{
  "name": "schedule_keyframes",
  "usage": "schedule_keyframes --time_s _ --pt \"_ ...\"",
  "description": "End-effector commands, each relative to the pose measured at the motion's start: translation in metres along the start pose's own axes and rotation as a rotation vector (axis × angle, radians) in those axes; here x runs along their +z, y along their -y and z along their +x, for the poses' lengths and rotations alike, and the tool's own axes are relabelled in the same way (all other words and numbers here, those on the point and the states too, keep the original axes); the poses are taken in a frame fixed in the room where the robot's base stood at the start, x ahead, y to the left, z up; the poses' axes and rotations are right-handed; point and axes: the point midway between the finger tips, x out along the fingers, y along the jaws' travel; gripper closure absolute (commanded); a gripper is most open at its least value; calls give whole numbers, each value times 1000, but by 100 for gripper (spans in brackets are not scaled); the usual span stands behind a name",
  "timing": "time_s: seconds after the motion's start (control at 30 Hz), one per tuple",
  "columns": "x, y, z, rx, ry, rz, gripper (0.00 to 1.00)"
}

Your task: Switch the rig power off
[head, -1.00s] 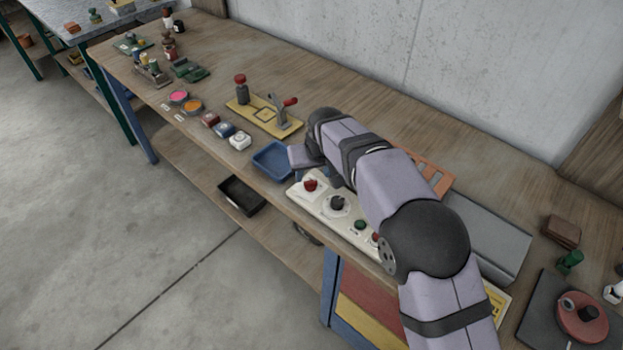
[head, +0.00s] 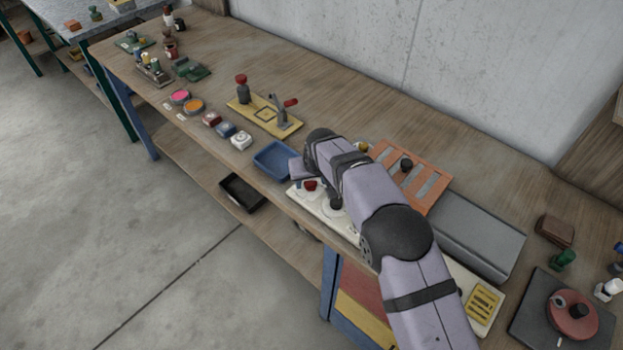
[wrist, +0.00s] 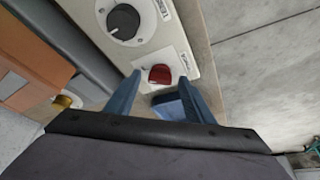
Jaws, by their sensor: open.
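A cream control panel (wrist: 166,40) lies along the front edge of the bench; my arm hides much of it in the head view. A red knob (wrist: 159,74) sits at its end, and it also shows in the head view (head: 310,185). A black rotary knob (wrist: 123,21) on a white dial is beside it. The panel labels are too small to read surely. My gripper (wrist: 165,88) is open, its two blue fingers on either side of the red knob in the wrist view. Whether they touch it I cannot tell.
A blue tray (head: 273,161) is just left of the panel. Behind the arm are an orange slotted rack (head: 430,185) and a grey box (head: 478,236). A yellow fixture (head: 264,115) with a red-handled clamp stands farther left.

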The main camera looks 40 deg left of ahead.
Motion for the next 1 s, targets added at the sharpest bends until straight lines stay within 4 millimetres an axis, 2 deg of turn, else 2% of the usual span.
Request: schedule_keyframes --time_s 0.07,0.23,0.67,1.0 --pt "0 0 0 0 0 0 52" --pt "0 0 0 0 0 0 92" --pt "1 -1 1 -24 0 -56 93" --pt "0 -4 3 -113 -2 -267 93"
